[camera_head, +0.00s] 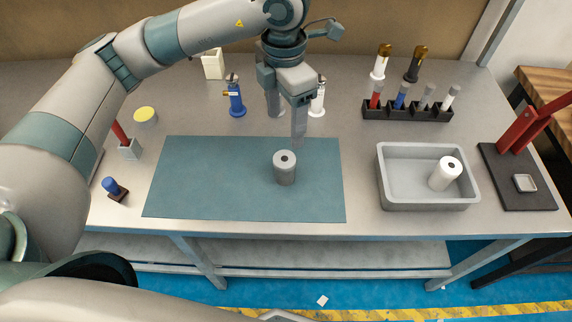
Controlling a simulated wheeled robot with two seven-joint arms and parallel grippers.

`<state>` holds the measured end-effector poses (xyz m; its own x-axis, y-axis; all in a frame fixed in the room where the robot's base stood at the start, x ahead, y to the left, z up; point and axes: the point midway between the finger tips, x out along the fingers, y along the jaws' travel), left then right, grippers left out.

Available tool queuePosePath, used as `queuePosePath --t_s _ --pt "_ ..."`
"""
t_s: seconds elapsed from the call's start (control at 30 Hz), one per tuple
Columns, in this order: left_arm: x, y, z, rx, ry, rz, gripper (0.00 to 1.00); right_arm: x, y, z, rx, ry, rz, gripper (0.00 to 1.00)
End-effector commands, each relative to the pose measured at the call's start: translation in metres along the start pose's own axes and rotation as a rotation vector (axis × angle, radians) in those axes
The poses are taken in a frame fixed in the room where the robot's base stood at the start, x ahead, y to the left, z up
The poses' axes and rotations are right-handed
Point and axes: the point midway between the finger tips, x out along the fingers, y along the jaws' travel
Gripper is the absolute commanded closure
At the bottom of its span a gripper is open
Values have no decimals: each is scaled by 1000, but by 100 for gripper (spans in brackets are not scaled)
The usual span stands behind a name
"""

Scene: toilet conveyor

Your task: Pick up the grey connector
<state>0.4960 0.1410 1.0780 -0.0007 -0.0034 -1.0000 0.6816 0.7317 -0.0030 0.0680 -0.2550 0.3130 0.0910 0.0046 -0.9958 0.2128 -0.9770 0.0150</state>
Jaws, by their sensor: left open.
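A grey cylinder (284,172) with a dark hole in its top stands upright on the teal mat (210,180), right of the mat's middle. It looks like the grey connector. My left gripper (286,126) points down, open and empty, above and just behind the cylinder. One finger appears close to the cylinder's top; I cannot tell whether they touch. My right gripper is not in view.
A grey tray (395,196) with a white cylinder (444,174) lies to the right. Behind it is a black rack (407,111) with several coloured pieces. A blue bottle-like item (236,100) stands behind the mat. The mat's left part is clear.

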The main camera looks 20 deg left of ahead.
Motion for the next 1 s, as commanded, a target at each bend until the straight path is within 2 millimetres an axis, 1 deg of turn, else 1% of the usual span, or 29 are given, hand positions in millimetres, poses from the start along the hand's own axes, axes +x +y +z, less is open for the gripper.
queuePosePath --t_s 0.33,0.47,0.57,0.67,1.0 --pt "0 1 -1 -2 3 4 35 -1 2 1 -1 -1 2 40" --pt "5 1 -1 -2 4 2 35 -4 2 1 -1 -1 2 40" --pt "15 1 -1 -2 6 0 35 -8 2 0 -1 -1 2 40" --pt "30 0 -2 -2 7 -1 35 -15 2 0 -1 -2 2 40" --pt "90 1 -2 -3 8 0 35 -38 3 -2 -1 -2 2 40"
